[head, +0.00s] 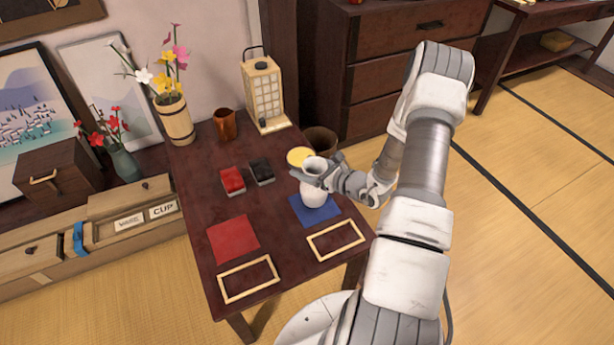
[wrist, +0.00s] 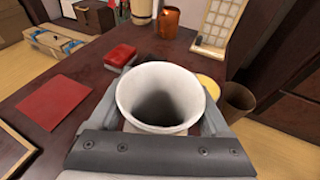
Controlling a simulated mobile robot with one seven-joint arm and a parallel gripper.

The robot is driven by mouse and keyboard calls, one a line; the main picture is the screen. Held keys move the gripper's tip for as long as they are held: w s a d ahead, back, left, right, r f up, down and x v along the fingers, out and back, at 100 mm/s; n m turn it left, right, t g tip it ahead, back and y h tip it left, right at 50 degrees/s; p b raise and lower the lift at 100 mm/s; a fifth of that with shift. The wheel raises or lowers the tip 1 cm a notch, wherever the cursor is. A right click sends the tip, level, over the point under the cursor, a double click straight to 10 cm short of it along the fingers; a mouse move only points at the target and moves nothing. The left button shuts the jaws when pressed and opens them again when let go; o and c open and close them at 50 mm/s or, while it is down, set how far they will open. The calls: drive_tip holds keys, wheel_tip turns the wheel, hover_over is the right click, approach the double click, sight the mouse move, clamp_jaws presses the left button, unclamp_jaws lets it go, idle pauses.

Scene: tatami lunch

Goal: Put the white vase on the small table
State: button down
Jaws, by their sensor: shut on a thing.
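The white vase (head: 313,190) is upright over the blue square mat (head: 328,214) on the right side of the small dark table (head: 205,203). I cannot tell whether its base touches the mat. My gripper (head: 312,178) is shut on the vase near its neck, reaching in from the right. In the wrist view the vase's open round mouth (wrist: 161,97) shows between my two fingers (wrist: 158,118). The vase looks empty inside, though its depth is in shadow.
On the table are a red mat (head: 233,239), two wooden frames (head: 249,279), red (head: 232,180) and black boxes (head: 262,171), a yellow-topped round item (head: 299,156), a copper cup (head: 225,125), a lantern (head: 265,92) and a flower bucket (head: 174,121). A brown bin (head: 320,140) stands behind.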

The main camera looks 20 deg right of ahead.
drive_tip(key=shift+f+b, duration=0.45)
drive_tip(key=shift+f, duration=1.15)
drive_tip(key=shift+f, duration=0.15)
unclamp_jaws()
drive_tip(key=shift+r, duration=0.2)
drive_tip(key=shift+s+d+r, duration=0.1)
drive_tip(key=shift+s+r, duration=0.05)
drive_tip(key=shift+s, duration=0.1)
drive_tip(key=p+v, duration=0.3)
drive_tip(key=v, duration=0.8)
drive_tip(key=shift+s, duration=0.2)
drive_tip(key=shift+d+r, duration=0.1)
drive_tip(key=shift+r, duration=0.05)
